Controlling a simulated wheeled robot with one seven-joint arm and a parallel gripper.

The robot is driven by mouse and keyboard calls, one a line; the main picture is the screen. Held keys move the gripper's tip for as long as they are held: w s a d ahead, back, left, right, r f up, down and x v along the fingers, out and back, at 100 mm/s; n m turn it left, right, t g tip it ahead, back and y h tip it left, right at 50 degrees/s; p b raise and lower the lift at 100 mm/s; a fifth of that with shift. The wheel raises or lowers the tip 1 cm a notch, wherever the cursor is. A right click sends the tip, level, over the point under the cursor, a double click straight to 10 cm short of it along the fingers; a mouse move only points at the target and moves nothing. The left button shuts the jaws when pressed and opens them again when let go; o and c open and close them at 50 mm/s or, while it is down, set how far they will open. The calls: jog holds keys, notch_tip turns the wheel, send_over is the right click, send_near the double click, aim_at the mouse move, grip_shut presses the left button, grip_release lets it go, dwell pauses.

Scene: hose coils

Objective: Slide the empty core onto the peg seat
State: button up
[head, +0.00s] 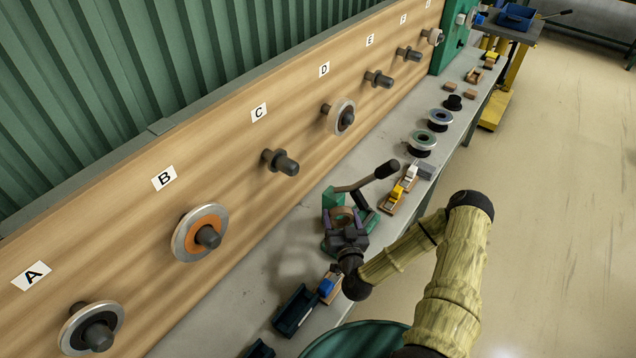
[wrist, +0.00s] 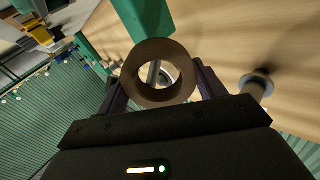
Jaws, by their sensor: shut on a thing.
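The empty core, a brown ring (wrist: 137,80), is held between the two fingers of my gripper (wrist: 158,88) in the wrist view. In the head view the core (head: 342,214) shows at the tip of my gripper (head: 345,228), over a green bench fixture (head: 330,240) with a black-knobbed lever (head: 385,169). Through the core's hole in the wrist view I see a pale rod and a round shape behind it. I cannot tell whether the rod is the peg seat or passes into the core. Fixture parts are hidden by my gripper.
A wooden board (head: 230,160) carries a row of grey pegs labelled from A on, some with discs. Peg C (head: 281,162) is bare. The grey bench holds spools (head: 422,143), small blocks and a dark blue bin (head: 296,311). Open floor (head: 560,200) lies at right.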

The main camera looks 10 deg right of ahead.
aim_at(295, 170)
jog(key=shift+a, duration=0.1)
jog(key=shift+a+r+n+y, duration=0.15)
jog(key=shift+r+n+y, duration=0.3)
jog(key=shift+n+y, duration=0.05)
jog(key=a+r+n+y, duration=0.1)
jog(key=r+n+y, duration=0.1)
jog(key=n, duration=0.1)
jog(key=a+r+n+g+y, duration=0.1)
jog(key=r+n+y, duration=0.2)
jog(key=n, duration=0.1)
jog(key=a+r+n+g+y+p, duration=0.1)
jog(key=r+n+y, duration=0.1)
jog(key=n, duration=0.2)
jog(key=shift+w+a+r, duration=0.15)
jog(key=shift+r, duration=0.25)
notch_tip(295, 170, up, 7)
jog(key=s+a+n+g+y, duration=0.1)
jog(key=n+g+y, duration=0.2)
jog(key=n, duration=0.6)
jog(key=shift+s+a+y+p, duration=0.2)
jog(key=shift+a+y+p, duration=0.2)
jog(key=shift+y, duration=0.6)
jog(key=shift+d+b, duration=0.1)
jog(key=shift+b, duration=0.35)
jog(key=shift+b+x, duration=0.55)
jog(key=shift+x, duration=2.05)
